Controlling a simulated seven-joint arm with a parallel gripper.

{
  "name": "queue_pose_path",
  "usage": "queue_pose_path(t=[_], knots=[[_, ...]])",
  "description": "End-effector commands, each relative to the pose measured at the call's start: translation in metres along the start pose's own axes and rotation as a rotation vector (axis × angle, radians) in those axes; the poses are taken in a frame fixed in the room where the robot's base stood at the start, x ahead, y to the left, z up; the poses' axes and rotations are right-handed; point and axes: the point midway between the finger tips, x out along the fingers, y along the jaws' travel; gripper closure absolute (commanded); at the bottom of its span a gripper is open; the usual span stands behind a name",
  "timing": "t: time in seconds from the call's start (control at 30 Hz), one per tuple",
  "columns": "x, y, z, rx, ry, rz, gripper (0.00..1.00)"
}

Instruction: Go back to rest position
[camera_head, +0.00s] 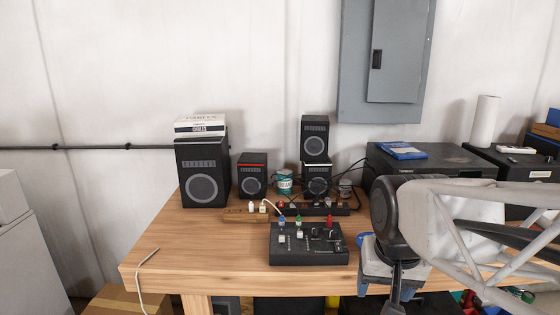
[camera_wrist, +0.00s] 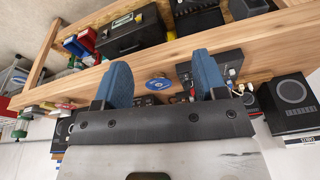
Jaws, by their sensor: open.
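My gripper (camera_wrist: 160,64) shows in the wrist view with its two blue fingers wide apart and nothing held between them. The wooden workbench (camera_head: 170,245) lies beyond the fingers, and its edge also crosses the wrist view (camera_wrist: 270,55). In the head view my arm comes in from the right, over the bench's right part. The gripper's fingers are hard to make out there, against blue and grey parts below the arm. A black mixer (camera_head: 305,258) with colored plugs stands on the bench left of my arm.
Black speakers (camera_head: 203,172) stand along the bench's back, with a power strip (camera_head: 245,216) in front. A black case (camera_head: 430,163) stands behind my arm, and a grey electrical box (camera_head: 355,70) hangs on the wall. A white cable (camera_head: 141,275) lies at the left front. The bench's left front is mostly clear.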

Motion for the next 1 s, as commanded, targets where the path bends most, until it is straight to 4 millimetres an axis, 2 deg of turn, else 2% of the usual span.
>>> queue_pose_path(t=[0.03, 0.2, 0.4, 1.0], knots=[[0.002, 0.004, 0.013, -0.023, 0.005, 0.000, 0.35], [0.010, 0.014, 0.045, -0.097, 0.016, 0.002, 0.35], [0.017, 0.019, 0.064, -0.144, 0.022, 0.004, 0.35], [0.018, 0.020, 0.067, -0.152, 0.023, 0.004, 0.35]])
